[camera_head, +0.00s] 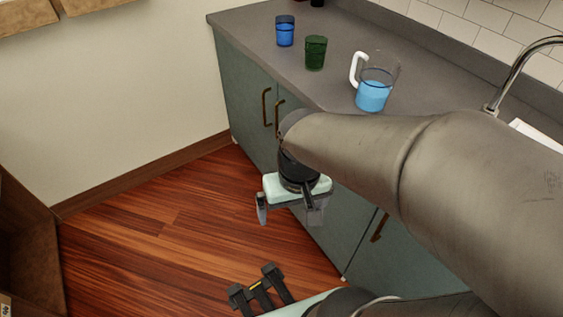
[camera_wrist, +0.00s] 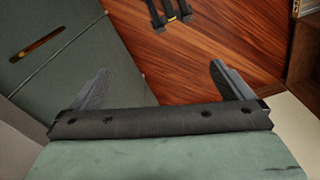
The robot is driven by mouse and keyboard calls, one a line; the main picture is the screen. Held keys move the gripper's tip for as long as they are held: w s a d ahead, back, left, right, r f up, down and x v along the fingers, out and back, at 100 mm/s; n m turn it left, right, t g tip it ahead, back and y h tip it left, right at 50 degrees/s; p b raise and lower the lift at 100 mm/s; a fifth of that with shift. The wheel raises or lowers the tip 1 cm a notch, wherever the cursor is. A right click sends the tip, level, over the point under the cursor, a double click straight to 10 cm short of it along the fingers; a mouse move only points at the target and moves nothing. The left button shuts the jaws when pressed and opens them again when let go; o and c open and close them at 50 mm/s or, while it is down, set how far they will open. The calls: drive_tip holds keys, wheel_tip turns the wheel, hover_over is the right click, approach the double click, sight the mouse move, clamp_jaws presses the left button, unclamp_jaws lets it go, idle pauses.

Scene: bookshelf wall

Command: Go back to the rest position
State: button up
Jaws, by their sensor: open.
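My gripper (camera_head: 289,209) hangs in front of the green cabinet (camera_head: 340,215), below the counter's edge and above the wooden floor. Its two fingers are spread apart with nothing between them. In the wrist view, my gripper (camera_wrist: 160,85) also shows two separate grey fingers, with cabinet front and floor behind them. My arm reaches across the right side of the head view and hides part of the counter and cabinet.
The grey counter (camera_head: 340,90) holds a blue cup (camera_head: 285,32), a green cup (camera_head: 315,53) and a pitcher (camera_head: 373,95) with blue liquid. A faucet (camera_head: 515,75) stands at right. A brown wooden unit (camera_head: 30,250) is at left. The floor (camera_head: 170,235) between is clear.

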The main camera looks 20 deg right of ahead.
drive_tip(key=shift+s+d+f+n, duration=0.1)
drive_tip(key=shift+s+d+n, duration=0.25)
drive_tip(key=shift+s, duration=0.35)
drive_tip(key=r+p, duration=0.2)
drive_tip(key=r, duration=0.1)
drive_tip(key=shift+a+p, duration=0.2)
drive_tip(key=shift+p, duration=0.2)
